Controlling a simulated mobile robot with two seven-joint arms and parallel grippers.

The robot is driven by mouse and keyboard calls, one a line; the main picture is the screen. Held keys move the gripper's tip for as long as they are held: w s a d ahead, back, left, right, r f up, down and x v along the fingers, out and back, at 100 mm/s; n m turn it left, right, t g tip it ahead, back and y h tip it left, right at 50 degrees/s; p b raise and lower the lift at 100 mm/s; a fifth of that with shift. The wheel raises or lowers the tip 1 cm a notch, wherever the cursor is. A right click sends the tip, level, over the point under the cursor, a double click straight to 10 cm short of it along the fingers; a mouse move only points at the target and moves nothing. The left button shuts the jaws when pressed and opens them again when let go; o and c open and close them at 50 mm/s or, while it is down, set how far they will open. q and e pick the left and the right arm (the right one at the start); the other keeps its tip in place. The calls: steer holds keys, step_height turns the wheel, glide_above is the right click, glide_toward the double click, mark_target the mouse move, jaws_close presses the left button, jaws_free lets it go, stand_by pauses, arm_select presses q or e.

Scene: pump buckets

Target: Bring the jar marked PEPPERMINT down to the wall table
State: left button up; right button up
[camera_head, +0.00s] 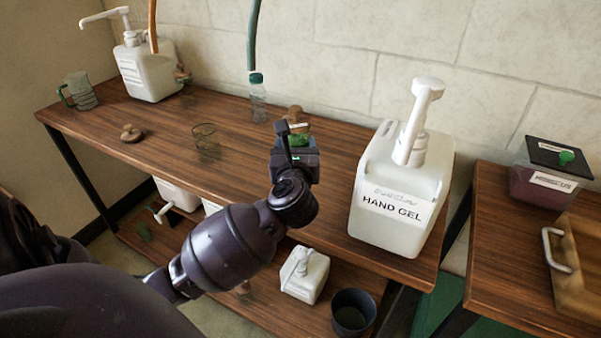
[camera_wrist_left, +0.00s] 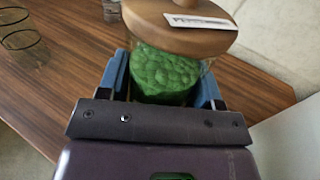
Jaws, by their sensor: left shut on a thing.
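The jar (camera_wrist_left: 165,75) has green contents and a round wooden lid with a white label, whose text I cannot read. In the head view the jar (camera_head: 296,115) shows just beyond my left gripper, over the wooden wall table (camera_head: 340,150). My left gripper (camera_wrist_left: 163,88) has its blue fingers on both sides of the jar and is shut on it. In the head view my left gripper (camera_head: 296,142) hides the jar's lower part, so I cannot tell whether it touches the table. My right gripper is not in view.
A white hand gel pump bucket (camera_head: 385,205) stands right of my left arm. A clear bottle (camera_head: 258,105), a glass (camera_head: 206,142) and another pump bucket (camera_head: 150,72) stand left. A second table (camera_head: 500,230) at right holds a dark-lidded container (camera_head: 545,175) and a wooden tray (camera_head: 575,262).

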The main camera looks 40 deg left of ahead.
arm_select(q)
steer(key=shift+f, duration=0.5)
step_height(320, 180, down, 5)
steer(key=shift+f+b, duration=0.1)
steer(key=shift+b, duration=0.9)
steer(key=shift+f, duration=0.2)
steer(key=shift+r, duration=0.1)
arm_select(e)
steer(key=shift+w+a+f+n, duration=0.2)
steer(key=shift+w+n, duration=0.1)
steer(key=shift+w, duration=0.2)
arm_select(q)
steer(key=shift+f, duration=0.25)
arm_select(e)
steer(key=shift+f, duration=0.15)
arm_select(q)
steer(key=o, duration=1.1)
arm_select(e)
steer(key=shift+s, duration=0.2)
arm_select(q)
steer(key=shift+r, duration=0.15)
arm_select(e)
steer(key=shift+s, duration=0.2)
